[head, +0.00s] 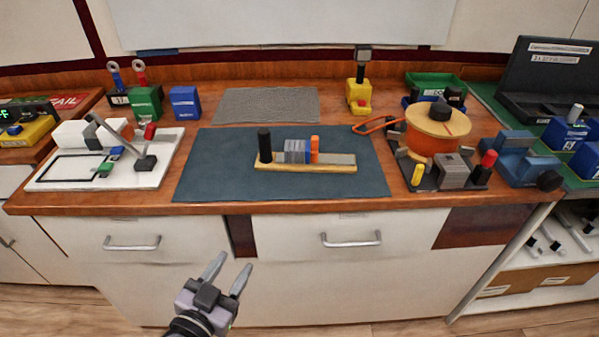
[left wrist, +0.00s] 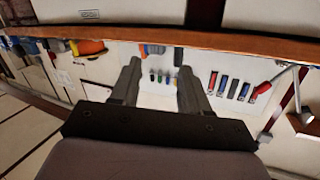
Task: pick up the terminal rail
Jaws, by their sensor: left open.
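The terminal rail (head: 334,168) lies on the dark blue-grey mat (head: 217,173) at the middle of the bench. It is a yellow-edged strip with a black upright post at its left end. Grey, blue and orange blocks (head: 297,151) sit along it. My left gripper (head: 229,267) is open and empty, in front of the drawers and below the bench edge, well short of the rail. The left wrist view shows its two spread fingers (left wrist: 157,85) with nothing between them. My right gripper is not in view.
The bench's front edge (head: 130,208) lies between my left gripper and the rail. A white board (head: 60,175) with small parts stands left of the mat. An orange spool (head: 432,130) and tools crowd its right. A grey mat (head: 265,105) behind is clear.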

